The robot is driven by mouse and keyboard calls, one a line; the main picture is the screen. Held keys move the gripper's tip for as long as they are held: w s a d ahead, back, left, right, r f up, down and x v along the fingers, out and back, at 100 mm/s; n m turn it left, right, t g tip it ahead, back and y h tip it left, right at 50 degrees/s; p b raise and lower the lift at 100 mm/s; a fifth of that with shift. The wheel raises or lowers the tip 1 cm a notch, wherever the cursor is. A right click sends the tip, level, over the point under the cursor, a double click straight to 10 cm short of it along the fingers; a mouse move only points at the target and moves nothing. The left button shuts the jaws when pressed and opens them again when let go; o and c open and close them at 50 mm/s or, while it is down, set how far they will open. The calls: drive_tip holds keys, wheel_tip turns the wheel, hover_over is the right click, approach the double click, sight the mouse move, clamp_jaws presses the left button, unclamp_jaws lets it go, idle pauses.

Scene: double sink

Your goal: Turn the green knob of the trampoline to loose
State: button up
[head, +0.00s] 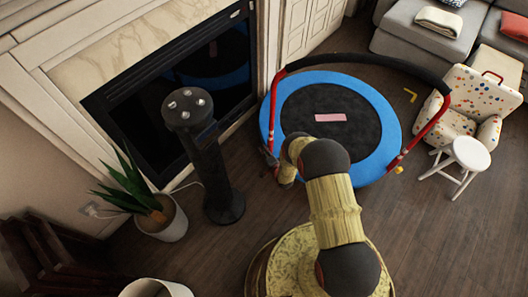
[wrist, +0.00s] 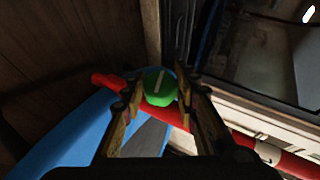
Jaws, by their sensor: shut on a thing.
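The trampoline (head: 382,150) has a blue rim, a dark mat and a red-and-black handlebar. Its green knob (wrist: 160,87) sits on a red tube (wrist: 250,140) in the wrist view. A pale line on the knob runs nearly upright, its top leaning slightly right. My gripper (wrist: 158,92) has one finger on each side of the knob and is shut on it. In the head view my gripper (head: 270,158) is at the left end of the handlebar, and the green knob cannot be made out there. No loose or tight marking is readable.
A yellow knob (head: 398,170) is at the trampoline's right side. A black tower (head: 210,160) and a potted plant (head: 160,215) stand left of my arm, by the fireplace (head: 150,95). A white stool (head: 468,153) and spotted armchair (head: 470,108) stand right.

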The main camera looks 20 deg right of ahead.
drive_tip(key=g, duration=0.1)
drive_tip(key=n+g+h, duration=0.1)
drive_tip(key=g, duration=0.1)
drive_tip(key=shift+w+a+r, duration=0.1)
drive_tip(key=shift+w+r, duration=0.25)
drive_tip(key=shift+w, duration=0.05)
drive_tip(key=shift+f+n+g+h+b, duration=0.1)
drive_tip(key=shift+n+g+h+b, duration=0.45)
drive_tip(key=shift+g+h, duration=1.1)
drive_tip(key=shift+g, duration=0.75)
drive_tip(key=shift+s+n+g+h+b, duration=0.15)
drive_tip(key=shift+n+g+h+b, duration=0.1)
drive_tip(key=shift+g+h+b, duration=0.15)
drive_tip(key=shift+n+g+h, duration=0.3)
drive_tip(key=shift+g+h, duration=0.65)
drive_tip(key=shift+g, duration=0.35)
drive_tip(key=shift+d+g+h, duration=0.2)
drive_tip(key=shift+g+h, duration=0.1)
drive_tip(key=shift+g, duration=0.1)
drive_tip(key=o, duration=1.2)
drive_tip(key=shift+s+f, duration=0.1)
